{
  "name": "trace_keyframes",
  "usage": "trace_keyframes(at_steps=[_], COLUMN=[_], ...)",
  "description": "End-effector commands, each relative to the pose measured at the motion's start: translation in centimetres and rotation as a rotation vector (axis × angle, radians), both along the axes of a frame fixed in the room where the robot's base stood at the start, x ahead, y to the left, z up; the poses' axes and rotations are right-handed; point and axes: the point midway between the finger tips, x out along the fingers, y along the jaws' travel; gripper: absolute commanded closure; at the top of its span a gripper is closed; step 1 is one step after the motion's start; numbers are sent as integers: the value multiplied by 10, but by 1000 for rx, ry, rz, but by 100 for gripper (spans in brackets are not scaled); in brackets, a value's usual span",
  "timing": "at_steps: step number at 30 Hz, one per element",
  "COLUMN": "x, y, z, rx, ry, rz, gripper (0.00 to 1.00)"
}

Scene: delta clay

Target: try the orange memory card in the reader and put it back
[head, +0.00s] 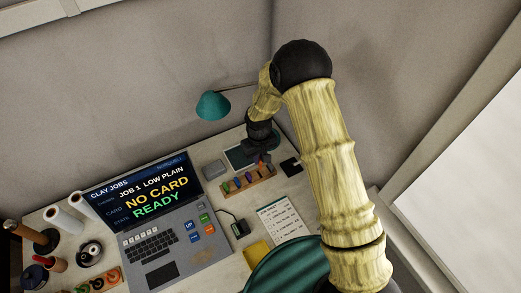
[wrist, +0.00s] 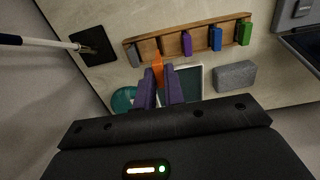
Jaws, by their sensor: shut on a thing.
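My gripper (wrist: 160,82) is shut on the orange memory card (wrist: 157,66), whose upper part sticks out past the fingertips. The card is beside the wooden card rack (wrist: 170,47), between its grey and purple cards; I cannot tell whether it still touches the rack. In the head view my gripper (head: 260,158) is just behind the rack (head: 262,185), and the orange card is not clear there. A small dark box with a cable, probably the reader (head: 240,229), stands right of the laptop (head: 160,248). The laptop screen (head: 140,193) reads "NO CARD READY" and "JOB 1 LOW PLAIN".
The rack also holds blue (wrist: 216,39) and green (wrist: 245,33) cards. A teal lamp (head: 213,106) hangs behind. A printed sheet (head: 281,218) lies in front of the rack.

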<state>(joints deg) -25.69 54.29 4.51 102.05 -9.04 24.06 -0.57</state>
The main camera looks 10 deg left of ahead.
Motion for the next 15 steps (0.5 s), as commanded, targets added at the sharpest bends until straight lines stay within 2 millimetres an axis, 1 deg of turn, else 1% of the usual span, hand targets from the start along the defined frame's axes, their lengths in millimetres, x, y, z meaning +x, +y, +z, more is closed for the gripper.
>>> trace_keyframes(at_steps=[8, 15], x=[0, 0], y=[0, 0], z=[0, -10], rx=[1, 1], ry=[-1, -1], rz=[-1, -2], gripper=[100, 100])
